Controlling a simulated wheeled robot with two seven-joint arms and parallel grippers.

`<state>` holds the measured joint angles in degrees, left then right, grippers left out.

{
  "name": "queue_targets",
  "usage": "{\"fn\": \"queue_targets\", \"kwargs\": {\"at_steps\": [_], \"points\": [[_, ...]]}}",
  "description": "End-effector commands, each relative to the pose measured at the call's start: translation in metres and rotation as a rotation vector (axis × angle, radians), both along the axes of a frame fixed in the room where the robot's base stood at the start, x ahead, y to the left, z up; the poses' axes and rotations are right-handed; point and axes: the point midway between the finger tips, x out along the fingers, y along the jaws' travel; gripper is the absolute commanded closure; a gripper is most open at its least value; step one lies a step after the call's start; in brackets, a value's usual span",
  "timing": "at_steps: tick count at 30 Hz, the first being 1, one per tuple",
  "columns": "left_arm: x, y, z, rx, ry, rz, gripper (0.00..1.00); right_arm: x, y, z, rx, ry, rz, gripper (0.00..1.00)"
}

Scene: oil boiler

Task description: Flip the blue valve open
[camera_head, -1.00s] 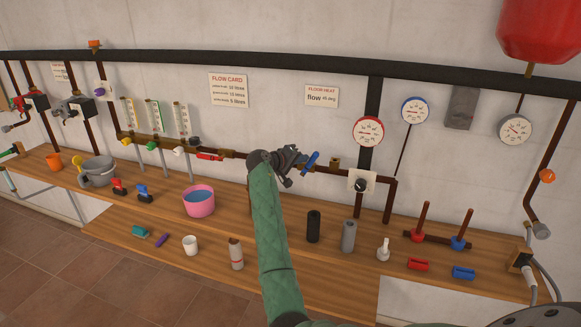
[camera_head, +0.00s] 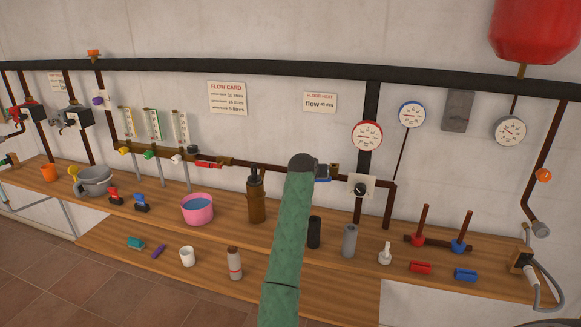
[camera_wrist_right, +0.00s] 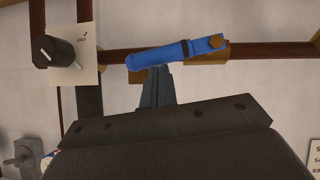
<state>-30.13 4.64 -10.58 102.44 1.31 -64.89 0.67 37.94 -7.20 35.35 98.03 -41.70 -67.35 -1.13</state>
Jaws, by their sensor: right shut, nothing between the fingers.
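The blue valve (camera_wrist_right: 165,55) is a lever on the brown wall pipe. In the right wrist view it lies nearly along the pipe, slightly tilted, with its brown bolt at the right end. In the head view the blue valve (camera_head: 323,177) shows only in part, beside my right arm's green sleeve. My right gripper (camera_wrist_right: 158,72) is shut and empty, its fingertips at the lever's edge near its free end. Whether they touch it I cannot tell. My left gripper is not in view.
A black dial on a cream plate (camera_head: 361,187) sits on the pipe right of the blue valve. A red lever (camera_head: 208,164) is on the same pipe to the left. A brown bottle (camera_head: 257,200) and dark cylinders (camera_head: 314,232) stand on the wooden bench below.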

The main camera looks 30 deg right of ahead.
Motion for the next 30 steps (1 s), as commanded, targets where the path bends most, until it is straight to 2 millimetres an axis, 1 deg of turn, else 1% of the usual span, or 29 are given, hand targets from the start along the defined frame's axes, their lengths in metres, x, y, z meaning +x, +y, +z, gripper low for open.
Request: {"fn": "queue_targets", "kwargs": {"at_steps": [4, 11, 22, 30], "points": [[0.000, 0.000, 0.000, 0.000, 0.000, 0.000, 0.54, -0.004, -0.003, -0.007, 0.059, -0.068, 0.000, 1.00], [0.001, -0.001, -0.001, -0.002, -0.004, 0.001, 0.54, -0.006, -0.005, -0.013, 0.054, -0.061, 0.000, 1.00], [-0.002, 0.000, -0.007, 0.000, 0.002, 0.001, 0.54, -0.007, -0.006, -0.016, 0.054, -0.060, 0.000, 1.00], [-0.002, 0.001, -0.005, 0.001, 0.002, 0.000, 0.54, -0.007, -0.006, -0.017, 0.054, -0.058, -0.001, 1.00]]}}
